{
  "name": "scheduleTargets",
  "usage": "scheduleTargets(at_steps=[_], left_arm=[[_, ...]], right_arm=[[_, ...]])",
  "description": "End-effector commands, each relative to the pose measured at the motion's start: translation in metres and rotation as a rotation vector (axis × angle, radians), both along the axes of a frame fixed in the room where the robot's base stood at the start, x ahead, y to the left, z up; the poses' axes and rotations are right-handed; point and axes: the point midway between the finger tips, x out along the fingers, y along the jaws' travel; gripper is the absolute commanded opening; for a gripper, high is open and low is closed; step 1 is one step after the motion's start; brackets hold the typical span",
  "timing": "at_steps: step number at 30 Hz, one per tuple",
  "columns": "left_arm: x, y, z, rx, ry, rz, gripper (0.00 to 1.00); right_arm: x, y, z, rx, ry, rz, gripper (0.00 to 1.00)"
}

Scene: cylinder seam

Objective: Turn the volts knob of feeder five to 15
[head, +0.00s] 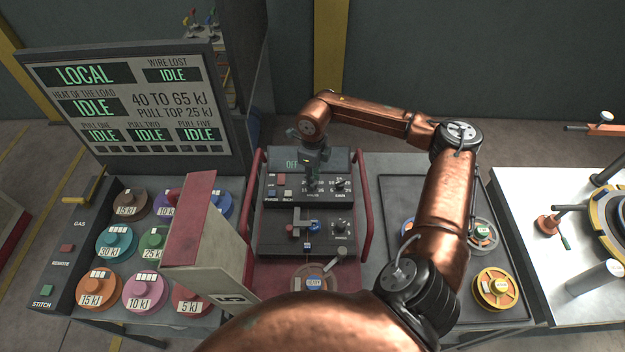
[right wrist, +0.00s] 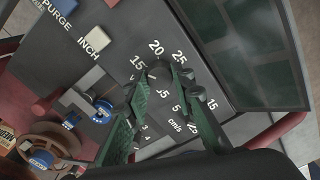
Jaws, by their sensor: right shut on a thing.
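The feeder's control panel (head: 270,191) stands in the middle of the head view, under a small display reading OFF. My right gripper (head: 312,182) reaches down onto it from above. In the right wrist view its two green fingers (right wrist: 158,95) are shut on a dark knob (right wrist: 160,70), with a scale of 15, 20 and 25 printed around it. The knob's name and pointer are not clear, so I cannot tell its setting. A second knob (head: 340,184) sits to the right, near a cm/s scale in the wrist view. My left gripper is out of view.
PURGE and INCH buttons (right wrist: 92,47) lie beside the knob. Red handrails (head: 363,205) flank the panel. A pale box marked 5 (head: 215,250) stands in front left. A large status board (head: 130,105) stands behind.

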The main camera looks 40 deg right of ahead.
Motion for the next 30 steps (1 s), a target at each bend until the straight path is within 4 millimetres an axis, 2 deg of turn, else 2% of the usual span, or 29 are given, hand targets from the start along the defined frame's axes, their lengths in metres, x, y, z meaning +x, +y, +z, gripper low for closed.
scheduleTargets(at_steps=[11,12,18,26,30], left_arm=[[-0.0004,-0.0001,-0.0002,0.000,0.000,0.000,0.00],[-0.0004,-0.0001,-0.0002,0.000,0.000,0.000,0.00],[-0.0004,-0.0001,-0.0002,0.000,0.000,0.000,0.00],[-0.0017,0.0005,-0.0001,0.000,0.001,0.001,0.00],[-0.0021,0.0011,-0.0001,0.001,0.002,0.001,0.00]], right_arm=[[0.0000,0.0001,-0.0004,0.000,0.000,0.005,0.00],[0.0000,0.0001,-0.0004,0.000,0.000,0.005,0.26],[0.0000,0.0001,-0.0002,0.000,0.000,0.004,0.39],[-0.0001,0.0000,0.0002,0.000,0.000,0.003,0.41],[0.0006,0.0000,0.0080,0.000,-0.001,0.003,0.41]])
